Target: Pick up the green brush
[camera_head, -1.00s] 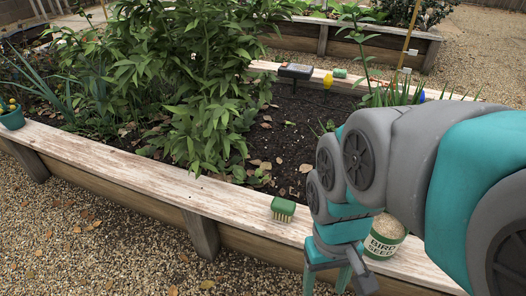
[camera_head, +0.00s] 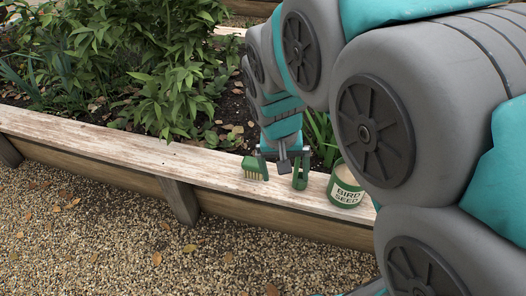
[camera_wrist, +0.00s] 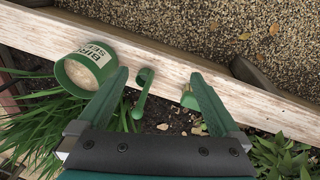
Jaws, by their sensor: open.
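The green brush (camera_head: 250,169), with a green top and pale bristles, sits on the whitewashed plank rim (camera_head: 110,145) of the raised bed. My gripper (camera_head: 281,178) is open above the rim, just right of the brush, with one finger close beside it. In the wrist view my two fingers are spread apart, and the brush (camera_wrist: 189,99) is partly hidden behind the right finger. I cannot tell whether they touch. Between the fingers in that view lies another green item (camera_wrist: 145,76) with a round end and a thin stem.
A green-and-white bird seed tin (camera_head: 346,188) stands on the rim right of my gripper, and beside the left finger in the wrist view (camera_wrist: 86,70). Leafy plants (camera_head: 150,65) fill the bed behind. The rim left of the brush is clear. Gravel (camera_head: 130,235) lies in front.

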